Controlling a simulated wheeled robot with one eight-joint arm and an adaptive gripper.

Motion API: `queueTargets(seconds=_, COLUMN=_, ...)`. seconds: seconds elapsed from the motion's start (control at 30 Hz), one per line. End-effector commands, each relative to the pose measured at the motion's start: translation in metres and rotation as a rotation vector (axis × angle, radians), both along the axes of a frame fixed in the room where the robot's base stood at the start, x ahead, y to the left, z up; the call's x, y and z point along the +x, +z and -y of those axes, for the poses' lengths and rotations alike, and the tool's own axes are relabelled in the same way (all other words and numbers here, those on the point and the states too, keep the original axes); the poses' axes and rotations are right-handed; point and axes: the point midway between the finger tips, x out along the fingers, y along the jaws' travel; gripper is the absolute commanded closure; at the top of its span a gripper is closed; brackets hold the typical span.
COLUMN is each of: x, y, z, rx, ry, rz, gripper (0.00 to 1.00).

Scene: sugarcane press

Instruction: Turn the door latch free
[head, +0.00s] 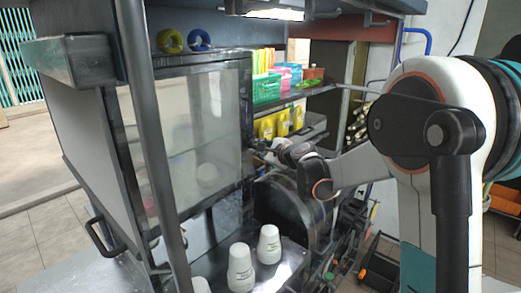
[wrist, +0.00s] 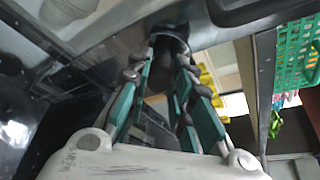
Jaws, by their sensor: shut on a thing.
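The press door (head: 190,138) is a dark-framed panel with a see-through pane, standing shut or nearly so in the head view. My gripper (head: 258,147) reaches its right edge from the right. In the wrist view my gripper (wrist: 168,62) has its two teal-lined fingers on either side of a dark latch piece (wrist: 170,40) by the door's edge. The fingers are shut on this latch. The latch is partly hidden between the fingers, and its turn angle is hard to tell. In the head view the latch is too small and dark to make out.
Right of the door is a shelf with a green basket (head: 266,89) and yellow packets (head: 283,123). The basket also shows in the wrist view (wrist: 296,55). White cups (head: 240,268) stand on the counter below. A grey post (head: 150,130) rises in front of the door.

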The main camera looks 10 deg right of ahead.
Motion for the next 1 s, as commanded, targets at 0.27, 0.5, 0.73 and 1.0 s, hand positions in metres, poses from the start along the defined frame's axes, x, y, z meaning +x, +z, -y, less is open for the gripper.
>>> queueTargets(seconds=0.27, x=0.0005, y=0.0005, z=0.0017, rx=0.212, ry=0.000, rz=-0.157, gripper=1.00)
queueTargets(seconds=0.5, x=0.0010, y=0.0006, z=0.0027, rx=0.391, ry=0.000, rz=-0.286, gripper=1.00)
queueTargets(seconds=0.73, x=0.0018, y=0.0005, z=0.0037, rx=0.533, ry=0.000, rz=-0.389, gripper=1.00)
queueTargets(seconds=1.0, x=0.0019, y=0.0007, z=0.0035, rx=0.636, ry=0.000, rz=-0.464, gripper=1.00)
